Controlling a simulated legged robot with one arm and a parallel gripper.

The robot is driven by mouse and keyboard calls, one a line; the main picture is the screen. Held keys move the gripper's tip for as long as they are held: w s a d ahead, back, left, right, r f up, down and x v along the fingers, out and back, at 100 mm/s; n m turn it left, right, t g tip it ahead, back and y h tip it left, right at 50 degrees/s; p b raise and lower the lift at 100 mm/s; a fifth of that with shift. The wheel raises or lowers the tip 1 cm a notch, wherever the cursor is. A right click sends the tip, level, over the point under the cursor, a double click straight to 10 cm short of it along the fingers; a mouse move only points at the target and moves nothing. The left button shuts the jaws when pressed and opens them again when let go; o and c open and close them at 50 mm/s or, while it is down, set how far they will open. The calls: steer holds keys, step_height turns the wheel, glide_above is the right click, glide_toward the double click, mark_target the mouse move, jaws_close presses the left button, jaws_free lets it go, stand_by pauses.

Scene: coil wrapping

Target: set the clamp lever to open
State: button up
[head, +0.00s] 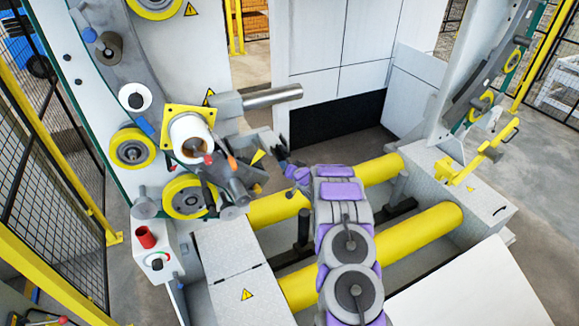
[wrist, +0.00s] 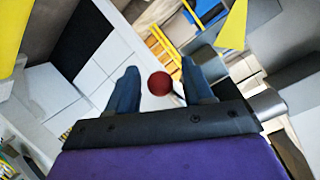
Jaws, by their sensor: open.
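A lever with a red ball knob (head: 208,159) shows in the head view, by the white roll on the left machine; I take it to be the clamp lever. A red ball (wrist: 160,84), probably the same knob, shows in the wrist view between my two dark blue fingers, with a short dark rod at its lower right. My gripper (wrist: 160,71) is open, with a finger on each side of the ball in the picture and no visible contact. In the head view my gripper (head: 283,165) is small, right of the knob and apart from it. I cannot tell the lever's setting.
A yellow plate (head: 176,117) with the white roll (head: 188,138) and a grey cylinder (head: 270,96) stand near the knob. An orange handle (head: 232,163) is close beside it. Yellow rollers (head: 425,231) lie below my arm. A red button (head: 146,237) sits on a box at left.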

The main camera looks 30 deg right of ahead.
steer(key=shift+s+a, duration=0.1)
steer(key=shift+s, duration=0.15)
steer(key=b+v, duration=0.2)
steer(key=v, duration=1.4)
steer(key=shift+s+r, duration=0.3)
